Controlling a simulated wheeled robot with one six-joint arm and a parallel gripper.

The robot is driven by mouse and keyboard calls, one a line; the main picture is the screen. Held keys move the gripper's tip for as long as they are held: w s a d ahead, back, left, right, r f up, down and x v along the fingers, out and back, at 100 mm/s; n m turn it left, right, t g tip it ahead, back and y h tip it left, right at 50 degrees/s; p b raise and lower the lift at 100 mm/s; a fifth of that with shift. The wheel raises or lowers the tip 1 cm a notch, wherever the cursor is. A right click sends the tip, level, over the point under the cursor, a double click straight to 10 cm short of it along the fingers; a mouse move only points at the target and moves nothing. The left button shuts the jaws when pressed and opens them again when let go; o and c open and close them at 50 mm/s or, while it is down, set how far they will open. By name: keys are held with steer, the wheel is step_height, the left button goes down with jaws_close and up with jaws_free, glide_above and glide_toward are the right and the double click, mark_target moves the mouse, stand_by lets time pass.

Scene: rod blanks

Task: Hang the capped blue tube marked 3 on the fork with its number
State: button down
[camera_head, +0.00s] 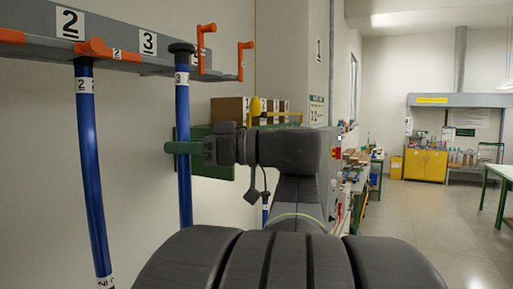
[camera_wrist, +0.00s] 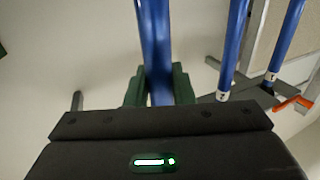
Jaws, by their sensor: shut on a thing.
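The capped blue tube marked 3 (camera_head: 184,115) hangs upright in my gripper (camera_head: 178,148), its black cap (camera_head: 181,47) on top and a white number band below the cap. The green fingers are shut around it; they also show around the tube (camera_wrist: 156,45) in the wrist view (camera_wrist: 160,88). The cap is at about the height of the grey rail (camera_head: 150,66), just right of the number 3 plate (camera_head: 148,43). An orange fork (camera_head: 201,45) with upturned ends shows right of the cap. The tube's top hides part of it; I cannot tell if they touch.
Another blue tube, marked 2 (camera_head: 88,150), hangs at the number 2 plate (camera_head: 70,24) to the left, near an orange fork (camera_head: 95,47). Two more blue tube lengths (camera_wrist: 232,50) show at right in the wrist view. Cardboard boxes (camera_head: 230,109) stand behind my gripper. Open floor lies far right.

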steer(key=shift+w+a+f+b, duration=0.2)
steer(key=shift+w+a, duration=0.15)
steer(key=shift+a, duration=0.55)
steer(key=shift+w+a+f+b, duration=0.15)
steer(key=shift+w+a, duration=0.25)
steer(key=shift+a, duration=0.5)
steer(key=shift+w+a+f+b, duration=0.1)
steer(key=shift+w+a+f, duration=0.2)
steer(key=shift+a, duration=0.6)
steer(key=shift+w, duration=0.1)
steer(key=c, duration=1.2)
jaws_free()
steer(key=shift+o, duration=0.2)
steer(key=d+b, duration=0.2)
steer(key=d, duration=1.2)
steer(key=shift+a+r, duration=0.1)
steer(key=shift+a, duration=0.1)
